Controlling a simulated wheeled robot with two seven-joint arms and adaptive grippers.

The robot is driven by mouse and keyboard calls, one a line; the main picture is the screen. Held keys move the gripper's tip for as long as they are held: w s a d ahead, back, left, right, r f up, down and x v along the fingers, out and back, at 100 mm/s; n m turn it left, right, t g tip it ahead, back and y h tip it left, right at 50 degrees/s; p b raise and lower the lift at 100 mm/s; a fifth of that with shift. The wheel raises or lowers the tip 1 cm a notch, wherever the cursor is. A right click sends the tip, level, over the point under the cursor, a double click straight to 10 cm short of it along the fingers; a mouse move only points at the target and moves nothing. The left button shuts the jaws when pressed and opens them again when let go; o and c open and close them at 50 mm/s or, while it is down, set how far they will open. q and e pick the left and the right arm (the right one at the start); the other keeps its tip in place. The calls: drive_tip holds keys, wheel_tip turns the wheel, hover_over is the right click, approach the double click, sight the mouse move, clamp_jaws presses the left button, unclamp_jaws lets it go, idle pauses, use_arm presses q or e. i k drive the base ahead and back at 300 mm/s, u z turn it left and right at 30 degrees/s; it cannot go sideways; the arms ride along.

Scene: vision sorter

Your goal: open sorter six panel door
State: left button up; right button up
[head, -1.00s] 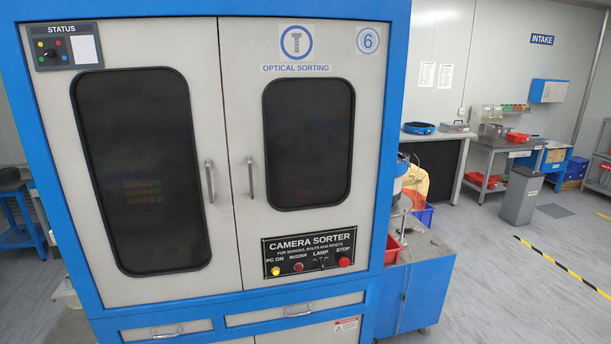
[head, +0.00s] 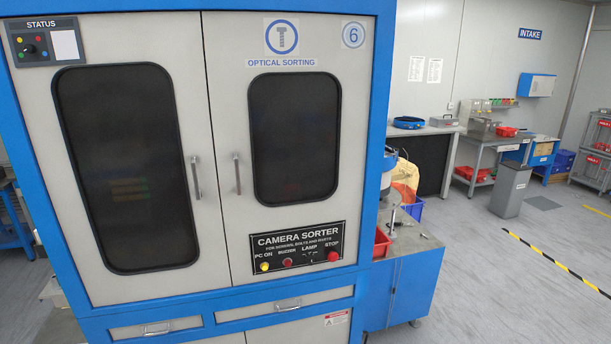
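Sorter six (head: 383,100) is a blue-framed cabinet with two light grey doors and a "6" sign (head: 354,35) at its upper right. The left door (head: 115,38) has a tall dark window and a vertical metal handle (head: 195,177) near its right edge. The right door (head: 225,130) has a smaller dark window and a handle (head: 237,174) near its left edge. Both doors look shut, with a thin seam between them. A black "CAMERA SORTER" panel (head: 297,246) with buttons is on the lower right door. Neither of my grippers is in view.
Drawers with handles (head: 288,305) lie below the doors. A blue side cabinet (head: 400,290) with a red bin (head: 382,243) on it stands right of the sorter. Farther right are a grey waste bin (head: 510,190), workbenches and open floor with a yellow-black line (head: 540,260).

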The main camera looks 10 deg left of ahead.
sight(289, 93)
drive_tip(key=z, duration=0.15)
drive_tip(key=i, duration=0.35)
drive_tip(key=u, duration=2.1)
